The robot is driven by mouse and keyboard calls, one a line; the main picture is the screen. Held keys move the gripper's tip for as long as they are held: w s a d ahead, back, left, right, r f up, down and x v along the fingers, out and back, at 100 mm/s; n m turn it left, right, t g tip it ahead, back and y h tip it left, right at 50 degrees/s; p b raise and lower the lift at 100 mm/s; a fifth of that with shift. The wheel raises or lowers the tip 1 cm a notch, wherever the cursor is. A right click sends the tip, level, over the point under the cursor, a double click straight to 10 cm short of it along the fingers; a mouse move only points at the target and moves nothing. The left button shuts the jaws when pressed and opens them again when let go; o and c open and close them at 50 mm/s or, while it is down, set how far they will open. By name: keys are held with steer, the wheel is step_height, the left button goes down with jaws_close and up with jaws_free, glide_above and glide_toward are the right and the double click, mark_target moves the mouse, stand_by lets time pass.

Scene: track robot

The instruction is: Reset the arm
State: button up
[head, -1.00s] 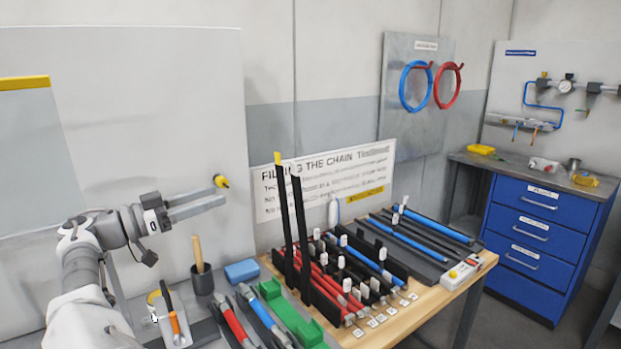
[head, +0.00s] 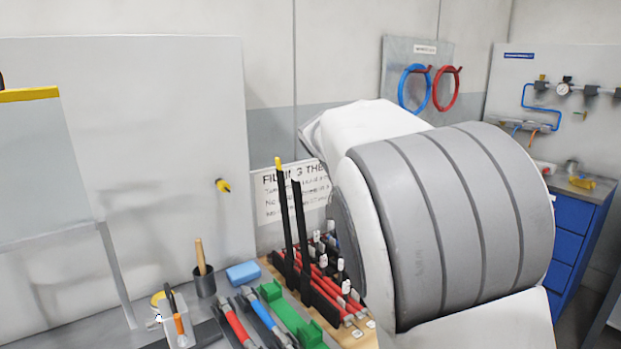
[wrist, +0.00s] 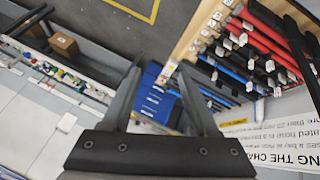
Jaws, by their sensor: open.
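My gripper (wrist: 160,85) shows in the wrist view with its two grey fingers spread apart and nothing between them. It is open and points down past the edge of the wooden rack board (wrist: 190,42). In the head view my gripper is out of sight. A large grey and white part of my own arm fills the middle right of that view and hides the right half of the rack and part of the sign.
Two tall black posts (head: 284,215) rise from the rack of red and blue tubes (head: 325,290). A cup with a wooden handle (head: 203,280), a blue block (head: 243,273) and a green holder (head: 285,312) stand left of it. A blue drawer cabinet (head: 575,230) stands at right.

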steer(key=s+f+n+t+y+p, duration=0.2)
steer(key=s+n+y, duration=0.4)
steer(key=s, duration=2.2)
steer(key=shift+a+f+n+t+y, duration=0.15)
steer(key=shift+f+n+t+y, duration=0.2)
steer(key=shift+n+t, duration=0.35)
